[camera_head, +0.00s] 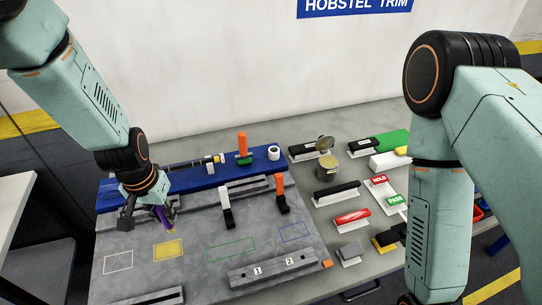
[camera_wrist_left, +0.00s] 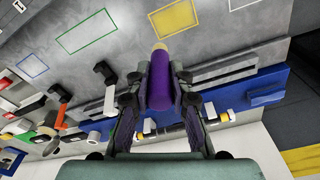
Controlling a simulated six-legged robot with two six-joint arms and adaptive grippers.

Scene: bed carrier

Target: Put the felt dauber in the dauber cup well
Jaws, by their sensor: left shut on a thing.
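The felt dauber is a purple stick with a tan tip (camera_head: 163,214); it also shows in the left wrist view (camera_wrist_left: 160,85). My left gripper (camera_head: 150,213) is shut on it, with fingers on both sides in the left wrist view (camera_wrist_left: 160,90). It is over the left part of the grey fixture plate, near the yellow rectangle (camera_head: 168,250). The tan tip points away from the gripper. A small white ring-shaped cup (camera_head: 273,153) with a dark opening stands on the blue rail; I cannot tell for sure that it is the dauber cup well. My right gripper is out of view.
The grey plate (camera_head: 205,265) carries a black-and-white clamp (camera_head: 226,208), an orange-handled clamp (camera_head: 281,195) and a numbered bar (camera_head: 273,270). The blue rail (camera_head: 195,180) holds an orange-handled tool (camera_head: 242,146). Brushes, a tin (camera_head: 327,165) and HOLD and PASS tags crowd the right.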

